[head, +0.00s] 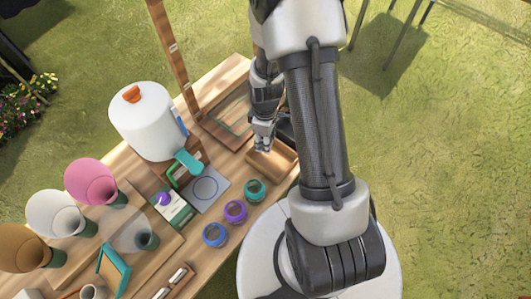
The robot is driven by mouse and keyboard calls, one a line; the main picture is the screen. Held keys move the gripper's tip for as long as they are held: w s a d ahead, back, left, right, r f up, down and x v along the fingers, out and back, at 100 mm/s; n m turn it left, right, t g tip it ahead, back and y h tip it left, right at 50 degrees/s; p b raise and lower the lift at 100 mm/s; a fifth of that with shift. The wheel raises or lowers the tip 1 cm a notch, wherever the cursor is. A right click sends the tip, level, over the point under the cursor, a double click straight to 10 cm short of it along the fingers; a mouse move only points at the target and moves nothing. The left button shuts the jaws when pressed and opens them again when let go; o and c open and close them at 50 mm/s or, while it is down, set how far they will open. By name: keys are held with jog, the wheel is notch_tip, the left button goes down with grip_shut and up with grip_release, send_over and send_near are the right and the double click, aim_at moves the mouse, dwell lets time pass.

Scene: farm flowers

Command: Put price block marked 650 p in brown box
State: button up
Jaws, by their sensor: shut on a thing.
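My gripper (263,146) points down over the right part of the wooden table, just above the rear left edge of the brown box (280,166). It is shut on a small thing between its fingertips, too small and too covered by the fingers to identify. The brown box is a shallow open wooden box near the table's right edge, partly hidden by my arm. I cannot read a 650 p mark anywhere in this view.
A white pitcher (148,122) with a teal handle stands left of my gripper. Three small jars, teal (255,190), purple (235,211) and blue (215,234), line the front edge. A wooden frame (230,112) lies behind. Cups (92,184) stand at left.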

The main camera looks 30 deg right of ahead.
aim_at(265, 156)
notch_tip(265, 156, down, 7)
jog(key=shift+w+f+b, duration=0.1)
jog(key=shift+f+b, duration=0.1)
jog(key=shift+b, duration=0.55)
jog(key=shift+f, duration=0.1)
jog(key=o, duration=0.4)
jog(key=shift+f, duration=0.1)
jog(key=o, duration=0.5)
